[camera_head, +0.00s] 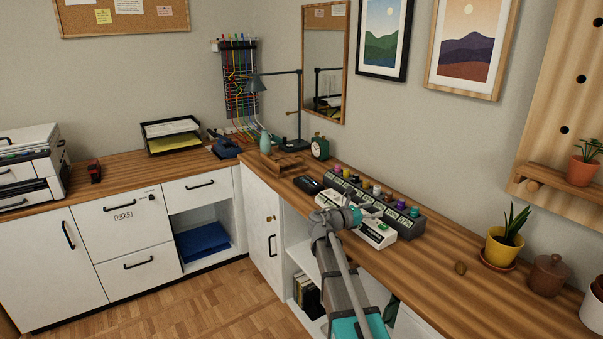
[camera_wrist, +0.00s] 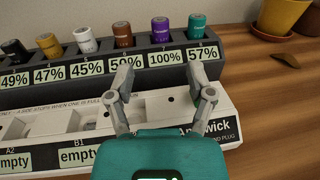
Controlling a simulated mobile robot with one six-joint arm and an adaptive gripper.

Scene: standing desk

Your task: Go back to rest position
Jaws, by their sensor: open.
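My gripper (camera_wrist: 160,85) is open and empty in the wrist view, its two fingers spread above a white panel (camera_wrist: 225,103) with slots marked "empty". Behind the panel stands a dark grey rack (camera_wrist: 78,72) with several coloured cylinders upright in it, over percent labels. Among them are a purple cylinder (camera_wrist: 160,28) over 100% and a teal one (camera_wrist: 196,28) over 57%. In the head view my gripper (camera_head: 364,211) is over the white panel (camera_head: 377,236), in front of the rack (camera_head: 405,222). My arm partly hides the panel.
The wooden desk (camera_head: 455,282) carries a yellow plant pot (camera_head: 503,250), a brown lidded jar (camera_head: 546,275) and a small brown object (camera_head: 460,267) to the right. A green clock (camera_head: 319,148) and a desk lamp (camera_head: 298,110) stand farther back.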

